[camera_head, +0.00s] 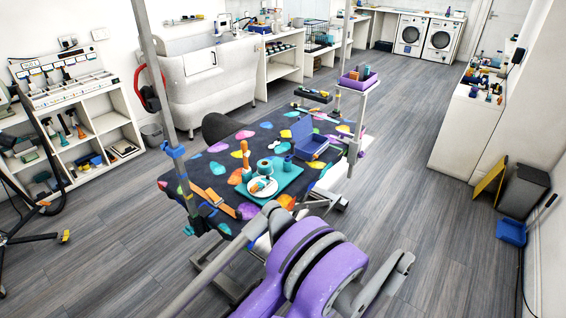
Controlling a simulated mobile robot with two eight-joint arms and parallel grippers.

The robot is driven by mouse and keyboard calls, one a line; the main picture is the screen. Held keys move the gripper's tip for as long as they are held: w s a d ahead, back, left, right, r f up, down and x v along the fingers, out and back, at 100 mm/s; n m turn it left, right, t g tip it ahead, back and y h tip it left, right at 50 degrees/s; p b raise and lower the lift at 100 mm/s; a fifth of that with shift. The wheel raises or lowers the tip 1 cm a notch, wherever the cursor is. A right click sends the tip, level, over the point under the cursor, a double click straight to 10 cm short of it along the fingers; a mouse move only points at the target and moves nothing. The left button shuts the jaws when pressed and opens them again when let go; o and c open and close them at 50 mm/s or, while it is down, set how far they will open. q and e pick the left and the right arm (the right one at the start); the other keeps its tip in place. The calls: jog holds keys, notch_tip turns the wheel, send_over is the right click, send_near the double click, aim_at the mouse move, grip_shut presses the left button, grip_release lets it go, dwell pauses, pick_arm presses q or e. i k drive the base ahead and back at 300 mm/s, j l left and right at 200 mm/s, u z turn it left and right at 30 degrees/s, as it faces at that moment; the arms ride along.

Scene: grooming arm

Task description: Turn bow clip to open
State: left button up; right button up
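I cannot single out a bow clip for certain. The grooming table (222,164) has a dark top with colourful spots. A teal tray (290,181) on it holds a white plate (263,187) with small orange and blue pieces, an orange upright piece (245,158) and teal containers. A grey post (171,95) with blue clamps (174,151) rises at the table's left end.
An open blue box (312,147) stands behind the tray. A purple caddy (358,79) sits on a raised stand at the table's far right. A white shelf unit (107,125) is at left, a white tub (208,80) behind. Grey floor is clear right of the table.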

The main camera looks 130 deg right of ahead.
aim_at(255, 187)
jog(key=z, duration=4.3)
